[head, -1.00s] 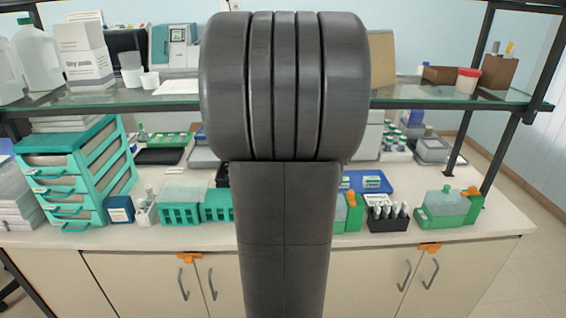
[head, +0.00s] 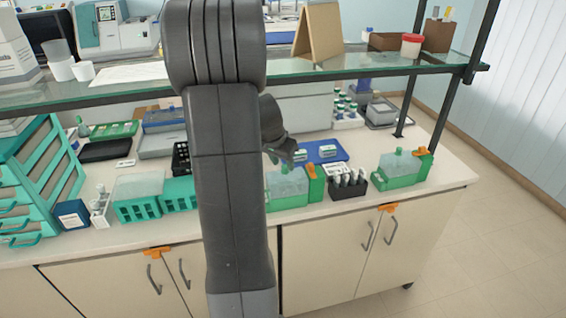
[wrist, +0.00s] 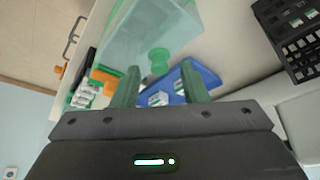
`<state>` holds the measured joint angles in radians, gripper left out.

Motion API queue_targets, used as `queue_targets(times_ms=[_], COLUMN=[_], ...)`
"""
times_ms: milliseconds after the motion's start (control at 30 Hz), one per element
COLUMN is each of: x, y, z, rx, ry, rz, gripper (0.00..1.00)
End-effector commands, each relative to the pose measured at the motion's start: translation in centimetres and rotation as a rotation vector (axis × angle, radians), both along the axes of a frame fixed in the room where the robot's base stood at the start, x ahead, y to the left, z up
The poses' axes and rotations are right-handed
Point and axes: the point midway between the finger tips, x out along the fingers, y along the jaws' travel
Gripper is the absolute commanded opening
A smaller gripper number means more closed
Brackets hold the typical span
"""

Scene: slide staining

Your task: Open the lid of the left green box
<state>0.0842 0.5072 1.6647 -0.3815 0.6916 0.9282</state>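The left green box (head: 290,199) stands on the bench, partly hidden behind my arm. Its clear, green-tinted lid (head: 290,184) is on, and an orange-tipped green piece stands at its right end. In the wrist view the lid (wrist: 150,30) is at the top, with its round green knob (wrist: 158,57) facing me. My gripper (wrist: 161,75) is open and empty, its fingers apart, with the knob just beyond and between the fingertips in the picture. I cannot tell the remaining distance. In the head view my gripper is mostly hidden over the box. The other green box (head: 402,170) is farther right, lid on.
A black rack of bottles (head: 348,186) stands just right of the left box. A blue tray (head: 322,152) lies behind it. Teal racks (head: 137,207) are to the left. A glass shelf (head: 350,69) crosses above the bench. Bare bench lies at the right end.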

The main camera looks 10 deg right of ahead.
Motion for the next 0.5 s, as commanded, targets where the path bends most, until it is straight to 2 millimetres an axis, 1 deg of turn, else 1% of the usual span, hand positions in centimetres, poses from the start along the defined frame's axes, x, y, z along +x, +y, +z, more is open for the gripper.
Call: queue_targets(times_ms=[100,200,467,500], x=[0.23,0.35,0.39,0.39], y=[-0.28,-0.37,-0.39,-0.39], z=[-0.91,-1.29,-1.39,-1.38], rx=[0.001,0.001,0.001,0.001], ry=[0.002,0.0,-0.001,-0.001], rz=[-0.001,-0.001,-0.001,-0.001], gripper=[0.4,0.4,0.4,0.38])
